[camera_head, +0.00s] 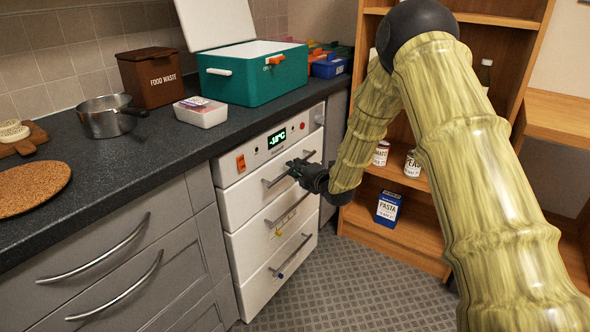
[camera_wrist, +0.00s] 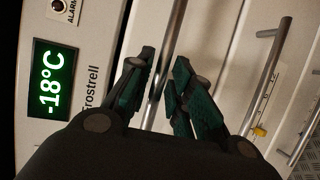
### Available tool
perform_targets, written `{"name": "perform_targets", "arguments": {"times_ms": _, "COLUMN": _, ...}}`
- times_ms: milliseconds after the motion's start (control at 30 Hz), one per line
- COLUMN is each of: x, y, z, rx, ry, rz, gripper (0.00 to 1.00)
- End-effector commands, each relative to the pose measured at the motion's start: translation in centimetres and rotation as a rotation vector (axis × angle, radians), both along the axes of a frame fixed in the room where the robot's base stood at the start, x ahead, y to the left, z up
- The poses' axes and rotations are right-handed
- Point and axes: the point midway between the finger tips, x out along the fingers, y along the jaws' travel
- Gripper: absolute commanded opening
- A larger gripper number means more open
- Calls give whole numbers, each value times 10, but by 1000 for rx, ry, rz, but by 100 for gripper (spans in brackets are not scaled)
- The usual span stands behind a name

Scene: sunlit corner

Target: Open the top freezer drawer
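The white freezer (camera_head: 250,160) is built in under the dark worktop, with three drawer fronts below a control panel. The top freezer drawer (camera_head: 239,202) looks closed, flush with the fronts below. Its metal bar handle (camera_head: 275,182) shows also in the wrist view (camera_wrist: 177,22). My gripper (camera_head: 296,171) is at this handle. Whether the left finger touches the bar I cannot tell.
The middle drawer handle (camera_head: 288,212) and bottom drawer handle (camera_head: 290,257) lie below. The display (camera_head: 278,139) reads -18°C. Grey cabinets (camera_head: 110,260) stand left, wooden shelves (camera_head: 400,235) right. A green cool box (camera_head: 250,75) stands open above. The floor (camera_head: 350,290) in front is clear.

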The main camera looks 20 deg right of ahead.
Motion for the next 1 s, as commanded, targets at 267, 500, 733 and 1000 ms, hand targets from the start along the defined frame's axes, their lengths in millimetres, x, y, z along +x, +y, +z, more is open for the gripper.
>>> {"name": "perform_targets", "arguments": {"times_ms": 267, "x": 14, "y": 4, "z": -3, "rx": 1, "ry": 1, "rz": 0, "gripper": 21}}
{"name": "perform_targets", "arguments": {"times_ms": 500, "x": 14, "y": 4, "z": -3, "rx": 1, "ry": 1, "rz": 0, "gripper": 21}}
{"name": "perform_targets", "arguments": {"times_ms": 733, "x": 14, "y": 4, "z": -3, "rx": 1, "ry": 1, "rz": 0, "gripper": 0}}
{"name": "perform_targets", "arguments": {"times_ms": 1000, "x": 13, "y": 7, "z": -3, "rx": 1, "ry": 2, "rz": 6, "gripper": 0}}
